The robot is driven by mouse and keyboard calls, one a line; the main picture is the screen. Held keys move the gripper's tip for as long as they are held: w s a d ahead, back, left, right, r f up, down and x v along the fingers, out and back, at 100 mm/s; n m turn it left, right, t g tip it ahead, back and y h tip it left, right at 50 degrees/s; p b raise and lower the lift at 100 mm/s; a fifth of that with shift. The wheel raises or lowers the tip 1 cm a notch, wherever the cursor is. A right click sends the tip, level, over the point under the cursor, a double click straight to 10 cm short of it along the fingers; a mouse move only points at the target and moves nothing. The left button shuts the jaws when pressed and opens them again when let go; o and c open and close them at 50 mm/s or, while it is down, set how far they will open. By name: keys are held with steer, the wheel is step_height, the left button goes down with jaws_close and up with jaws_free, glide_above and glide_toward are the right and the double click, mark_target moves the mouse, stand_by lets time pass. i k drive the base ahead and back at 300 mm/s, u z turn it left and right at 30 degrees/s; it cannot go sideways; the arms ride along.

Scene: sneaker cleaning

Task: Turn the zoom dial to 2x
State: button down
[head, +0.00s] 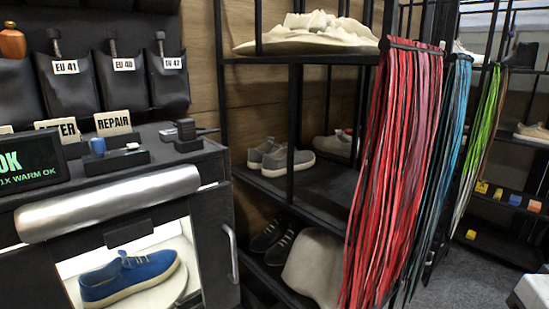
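A dark display (30,163) at the left edge shows green text reading "OK" and "1X WARM OK". It stands on a black cabinet (208,205) with a silver roller-like bar across its front. A blue sneaker (128,277) with a pale sole sits in the lit opening below the bar. On the cabinet top are a black holder (117,163) with a small blue piece and a pale piece in it, and a small black device (182,132). I cannot make out which part, if any, is the zoom dial. My gripper is not in view.
Red laces (393,180) hang in front of the black shelf rack (303,98), with blue and green laces to the right. The rack holds several shoes. Labelled black pouches (118,80) hang behind the cabinet. Grey floor (455,270) shows at the lower right.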

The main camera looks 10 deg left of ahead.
mark_target(98, 146)
steer(key=u, duration=1.85)
